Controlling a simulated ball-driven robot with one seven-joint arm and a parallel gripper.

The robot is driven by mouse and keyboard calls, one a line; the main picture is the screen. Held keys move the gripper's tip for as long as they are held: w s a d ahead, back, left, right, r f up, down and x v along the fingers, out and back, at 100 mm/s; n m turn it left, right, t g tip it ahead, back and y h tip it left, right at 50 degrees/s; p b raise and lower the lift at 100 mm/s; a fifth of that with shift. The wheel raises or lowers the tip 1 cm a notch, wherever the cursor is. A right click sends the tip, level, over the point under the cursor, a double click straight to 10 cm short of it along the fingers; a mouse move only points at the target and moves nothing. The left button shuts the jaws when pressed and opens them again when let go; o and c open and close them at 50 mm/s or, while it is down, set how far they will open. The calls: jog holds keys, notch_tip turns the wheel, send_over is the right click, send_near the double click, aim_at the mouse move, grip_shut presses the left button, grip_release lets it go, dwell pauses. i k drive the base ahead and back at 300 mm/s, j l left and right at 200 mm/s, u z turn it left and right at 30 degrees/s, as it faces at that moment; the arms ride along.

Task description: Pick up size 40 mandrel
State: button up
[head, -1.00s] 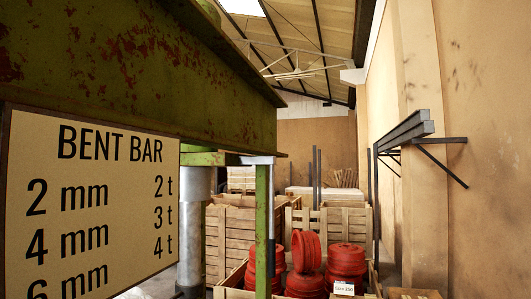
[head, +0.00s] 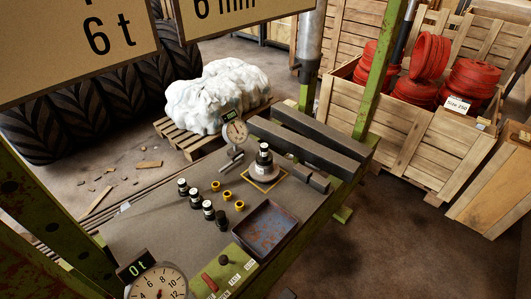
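Several small dark cylinders with white labels stand upright in a slanting row on the grey press bench (head: 150,230); they look like the mandrels. I see one at the back left (head: 183,188), one beside it (head: 196,203), one further right (head: 208,211) and a darker one at the near end (head: 221,221). Another labelled dark cylinder (head: 264,155) stands on a light round piece on a yellow-edged plate. The labels are too small to read, so I cannot tell which is size 40. My gripper is not in view.
Yellow rings (head: 227,195) lie beside the row. A rusty blue tray (head: 265,229), dark steel bars (head: 313,148) and a dial gauge (head: 236,132) are on the bench. Green press posts (head: 385,70) flank it. A wooden crate (head: 410,145) holds red wheels. Brown floor (head: 350,250) is clear at right.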

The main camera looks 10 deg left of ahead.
aim_at(264, 158)
jog(key=i+l+u, duration=0.25)
jog(key=i+l, duration=0.35)
jog(key=i+l+u, duration=0.15)
jog(key=i+l, duration=0.2)
jog(key=i+l+u, duration=0.1)
jog(key=i+l, duration=0.2)
jog(key=i+l+u, duration=0.15)
jog(key=l, duration=0.3)
jog(key=i+l+u, duration=0.15)
jog(key=i+l, duration=0.2)
jog(key=i+l+u, duration=0.1)
jog(key=i+l, duration=0.15)
jog(key=l, duration=0.3)
jog(key=i+l, duration=0.2)
jog(key=i+u, duration=0.05)
